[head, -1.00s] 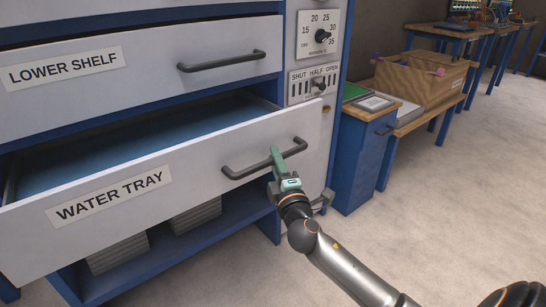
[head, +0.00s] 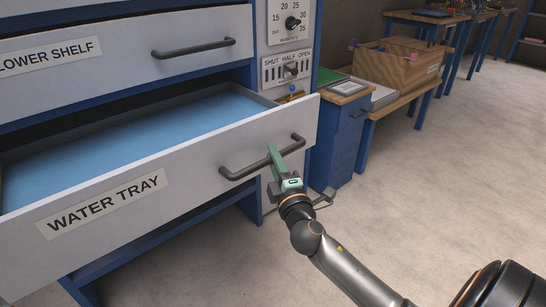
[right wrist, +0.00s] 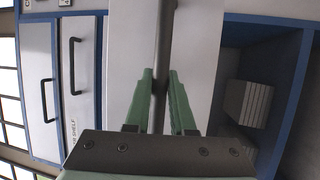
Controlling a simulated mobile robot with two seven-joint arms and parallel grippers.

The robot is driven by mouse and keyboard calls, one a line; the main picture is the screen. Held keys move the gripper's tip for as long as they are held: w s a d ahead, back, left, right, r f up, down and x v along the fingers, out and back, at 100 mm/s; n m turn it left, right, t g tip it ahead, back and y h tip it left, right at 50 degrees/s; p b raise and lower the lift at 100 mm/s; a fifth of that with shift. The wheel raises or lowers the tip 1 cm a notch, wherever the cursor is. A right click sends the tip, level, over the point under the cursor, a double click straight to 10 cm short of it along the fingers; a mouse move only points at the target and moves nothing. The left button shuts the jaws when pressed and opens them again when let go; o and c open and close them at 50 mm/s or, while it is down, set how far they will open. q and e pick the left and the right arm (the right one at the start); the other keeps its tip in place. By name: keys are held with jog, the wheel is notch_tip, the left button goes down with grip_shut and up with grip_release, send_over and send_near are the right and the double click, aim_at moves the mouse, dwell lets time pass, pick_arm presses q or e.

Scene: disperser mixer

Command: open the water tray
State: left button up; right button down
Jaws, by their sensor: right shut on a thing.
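The water tray (head: 180,185) is a wide white-fronted drawer with a "WATER TRAY" label, pulled well out of the blue cabinet. Its blue inside (head: 130,145) shows behind the front. My right gripper (head: 275,158) is at the right half of the tray's dark bar handle (head: 240,171), with its green fingers shut on the bar. In the right wrist view the handle (right wrist: 162,50) runs between the two green fingers (right wrist: 163,90). My left gripper is not in view.
The lower shelf drawer (head: 120,60) above is closed. A control panel with a dial (head: 292,22) and a lever (head: 291,69) is at right. A blue stand (head: 338,140) and a bench with a wooden crate (head: 395,70) stand beyond. The floor (head: 430,180) at right is clear.

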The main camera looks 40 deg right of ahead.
jog(key=c, duration=0.8)
grip_release()
jog(key=shift+o, duration=0.2)
jog(key=shift+s+a, duration=0.1)
jog(key=b+v, duration=0.1)
jog(key=v, duration=1.1)
jog(key=shift+s, duration=0.15)
